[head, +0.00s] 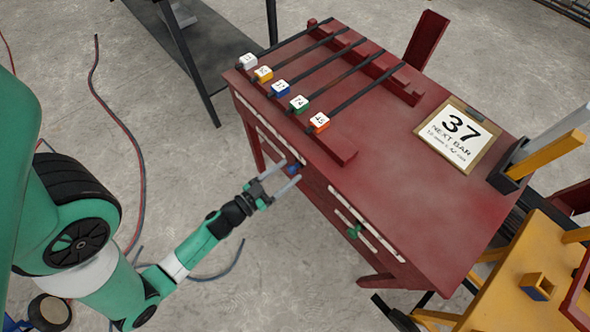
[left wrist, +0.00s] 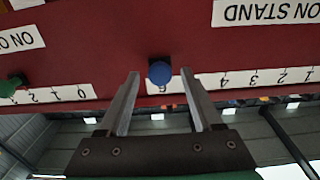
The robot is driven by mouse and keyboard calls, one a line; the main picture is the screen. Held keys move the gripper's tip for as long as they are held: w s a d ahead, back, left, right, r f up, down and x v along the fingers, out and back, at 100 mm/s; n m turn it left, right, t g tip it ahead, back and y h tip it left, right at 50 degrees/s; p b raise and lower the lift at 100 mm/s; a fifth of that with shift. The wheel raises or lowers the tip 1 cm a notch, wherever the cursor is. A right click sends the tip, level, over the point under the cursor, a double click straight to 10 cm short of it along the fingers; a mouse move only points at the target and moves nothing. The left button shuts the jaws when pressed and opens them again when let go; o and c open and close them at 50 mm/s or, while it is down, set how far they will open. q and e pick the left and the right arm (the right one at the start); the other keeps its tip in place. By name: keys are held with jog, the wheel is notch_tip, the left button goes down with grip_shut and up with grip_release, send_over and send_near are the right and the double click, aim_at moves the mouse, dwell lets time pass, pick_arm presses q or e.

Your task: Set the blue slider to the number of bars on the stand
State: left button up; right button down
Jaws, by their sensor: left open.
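The blue slider (head: 292,169) is a round knob on the front face of the red table, on a white number strip (head: 268,130). In the left wrist view the blue knob (left wrist: 159,72) sits between my left gripper's fingertips, with a gap on each side. It partly covers a digit beyond the upside-down 4. My left gripper (head: 284,180) is open and empty-handed around the knob. On the stand (head: 340,152), several dark bars (head: 335,74) lie side by side, with white, yellow, blue, green and red numbered tags at their ends. My right gripper is not in view.
A green slider (head: 354,231) sits on another strip to the right; it also shows in the left wrist view (left wrist: 12,86). A yellow table (head: 510,270) stands at the right.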

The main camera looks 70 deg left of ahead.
pick_arm(q)
jog(key=shift+s, duration=0.2)
jog(key=shift+c, duration=0.7)
grip_shut()
dwell(0.5)
